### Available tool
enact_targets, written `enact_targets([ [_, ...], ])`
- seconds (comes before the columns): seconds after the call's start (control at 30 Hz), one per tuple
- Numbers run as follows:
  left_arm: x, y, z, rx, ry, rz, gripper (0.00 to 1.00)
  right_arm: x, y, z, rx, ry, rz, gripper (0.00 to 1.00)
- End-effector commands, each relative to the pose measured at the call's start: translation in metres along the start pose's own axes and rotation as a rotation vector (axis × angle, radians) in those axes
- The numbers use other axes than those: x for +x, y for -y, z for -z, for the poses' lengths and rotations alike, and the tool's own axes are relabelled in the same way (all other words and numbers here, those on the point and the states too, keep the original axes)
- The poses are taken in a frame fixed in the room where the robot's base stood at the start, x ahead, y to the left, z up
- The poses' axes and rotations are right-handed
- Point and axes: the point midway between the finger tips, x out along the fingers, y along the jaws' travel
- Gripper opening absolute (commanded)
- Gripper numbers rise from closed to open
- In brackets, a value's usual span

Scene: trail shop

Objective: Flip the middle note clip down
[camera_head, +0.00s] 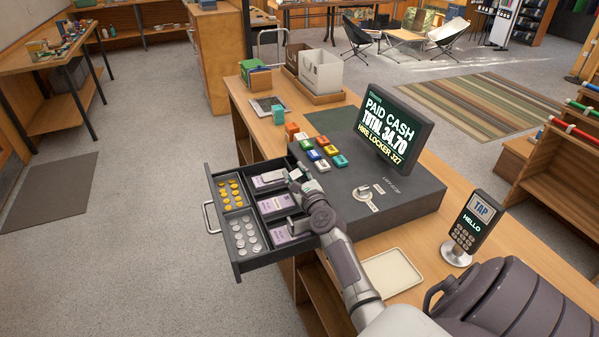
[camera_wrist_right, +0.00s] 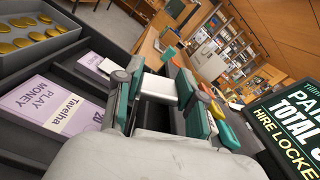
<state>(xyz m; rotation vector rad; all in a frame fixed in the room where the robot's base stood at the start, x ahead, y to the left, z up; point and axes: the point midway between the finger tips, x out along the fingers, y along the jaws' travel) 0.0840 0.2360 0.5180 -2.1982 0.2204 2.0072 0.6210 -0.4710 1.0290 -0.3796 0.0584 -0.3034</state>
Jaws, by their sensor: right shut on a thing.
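The open cash drawer (camera_head: 240,268) has three note compartments in a row beside the coin trays. My right gripper (camera_head: 300,181) is over the register end of the middle compartment, which holds purple notes (camera_head: 276,204). In the right wrist view its teal-padded fingers (camera_wrist_right: 157,92) are closed around a pale piece (camera_wrist_right: 154,84), which appears to be the middle note clip. The fingers hide most of it, and its exact tilt is unclear. The purple play-money note (camera_wrist_right: 48,104) lies left of the fingers. A pale clip (camera_wrist_right: 107,66) lies over the far compartment's note. My left gripper is out of view.
The grey register (camera_head: 345,185) and its lit screen (camera_head: 394,125) stand right of the drawer. Several coloured blocks (camera_head: 322,152) sit on the register top. An empty tray (camera_head: 392,272) and card reader (camera_head: 472,228) are on the counter. Open floor lies left of the drawer.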

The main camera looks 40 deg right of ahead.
Motion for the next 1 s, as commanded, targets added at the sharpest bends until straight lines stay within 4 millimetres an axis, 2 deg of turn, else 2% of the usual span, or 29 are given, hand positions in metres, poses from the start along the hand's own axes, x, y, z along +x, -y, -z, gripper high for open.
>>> enact_targets([
  [0.5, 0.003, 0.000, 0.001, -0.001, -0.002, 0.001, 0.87, 0.000, -0.030, 0.001, -0.337, -0.001, -0.001, 0.00],
  [1.0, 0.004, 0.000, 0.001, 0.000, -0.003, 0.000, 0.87, 0.000, -0.036, 0.002, -0.413, -0.002, -0.001, 0.00],
])
